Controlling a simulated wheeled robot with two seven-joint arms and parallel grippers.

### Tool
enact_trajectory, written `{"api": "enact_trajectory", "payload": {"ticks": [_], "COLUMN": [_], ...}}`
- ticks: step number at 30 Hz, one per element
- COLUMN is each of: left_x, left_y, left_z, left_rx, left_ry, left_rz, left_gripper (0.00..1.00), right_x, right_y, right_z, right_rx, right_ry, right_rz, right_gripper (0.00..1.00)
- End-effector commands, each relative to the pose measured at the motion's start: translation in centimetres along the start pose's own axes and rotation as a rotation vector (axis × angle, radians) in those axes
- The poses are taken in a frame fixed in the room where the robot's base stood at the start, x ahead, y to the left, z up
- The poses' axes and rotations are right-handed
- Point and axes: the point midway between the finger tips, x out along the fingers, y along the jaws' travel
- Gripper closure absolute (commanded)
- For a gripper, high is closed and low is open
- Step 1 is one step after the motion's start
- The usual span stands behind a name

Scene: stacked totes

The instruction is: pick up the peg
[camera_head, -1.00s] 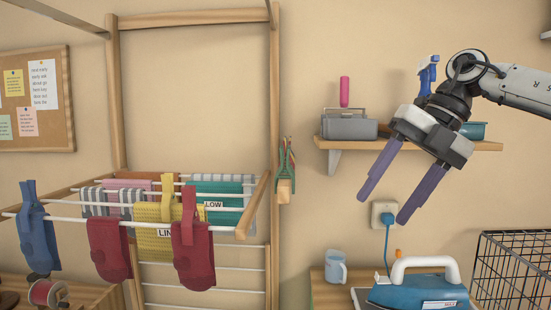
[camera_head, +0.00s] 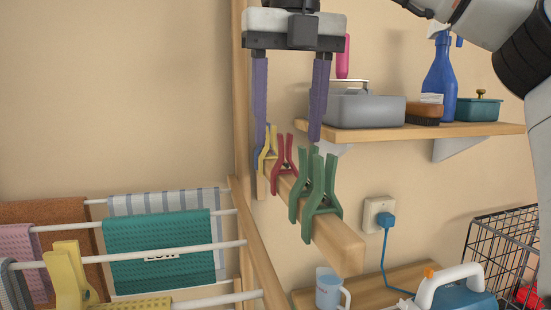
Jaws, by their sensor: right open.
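Clothes pegs sit clipped along a wooden bar (camera_head: 338,244) that juts out from the frame. They are a green peg (camera_head: 322,200) nearest me, another green peg (camera_head: 302,190) just behind it, a red peg (camera_head: 284,162), and a yellow peg (camera_head: 268,150). A bit of blue, perhaps another peg, shows behind the left finger. My right gripper (camera_head: 287,143) is open and points down, its purple fingers apart with nothing between them. In the picture its fingertips are level with the pegs' tops; I cannot tell the depth gap. My left gripper is not in view.
A drying rack with cloths, including a teal towel (camera_head: 160,245), and a large yellow peg (camera_head: 70,275) is at left. A wall shelf (camera_head: 480,129) holds a grey box (camera_head: 365,111) and spray bottle (camera_head: 440,80). A mug (camera_head: 328,290), iron (camera_head: 450,290) and wire basket (camera_head: 500,250) are lower right.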

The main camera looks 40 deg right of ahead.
Motion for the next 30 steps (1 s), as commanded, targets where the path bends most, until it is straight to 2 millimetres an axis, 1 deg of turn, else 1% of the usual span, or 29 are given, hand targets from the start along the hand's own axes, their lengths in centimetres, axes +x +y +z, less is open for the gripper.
{"api": "enact_trajectory", "payload": {"ticks": [1, 5, 8, 12, 16, 19, 25, 29, 30], "left_x": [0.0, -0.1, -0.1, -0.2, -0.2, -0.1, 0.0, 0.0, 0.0], "left_y": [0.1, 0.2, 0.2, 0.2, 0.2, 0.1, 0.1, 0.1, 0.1], "left_z": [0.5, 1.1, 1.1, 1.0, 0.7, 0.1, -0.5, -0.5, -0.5], "left_rx": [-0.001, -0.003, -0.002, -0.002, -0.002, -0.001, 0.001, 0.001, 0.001], "left_ry": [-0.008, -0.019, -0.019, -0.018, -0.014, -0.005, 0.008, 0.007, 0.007], "left_rz": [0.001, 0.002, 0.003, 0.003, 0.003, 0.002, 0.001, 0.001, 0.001], "left_gripper": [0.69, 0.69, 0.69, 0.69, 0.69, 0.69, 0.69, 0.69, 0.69], "right_x": [0.9, 1.9, 2.8, 5.0, 6.5, 7.0, 7.0, 7.0, 7.0], "right_y": [-0.1, 0.0, 0.0, 0.1, 0.1, 0.1, 0.1, 0.1, 0.1], "right_z": [0.0, 0.0, 0.1, 0.3, 0.3, 0.3, 0.3, 0.3, 0.3], "right_rx": [-0.001, 0.000, -0.001, -0.002, 0.000, 0.001, 0.002, 0.002, 0.002], "right_ry": [0.004, 0.002, 0.003, 0.006, 0.003, 0.000, -0.001, 0.000, 0.000], "right_rz": [-0.001, 0.001, -0.001, 0.001, 0.001, 0.001, 0.000, 0.000, 0.000], "right_gripper": [0.45, 0.45, 0.45, 0.45, 0.45, 0.45, 0.45, 0.67, 0.74]}}
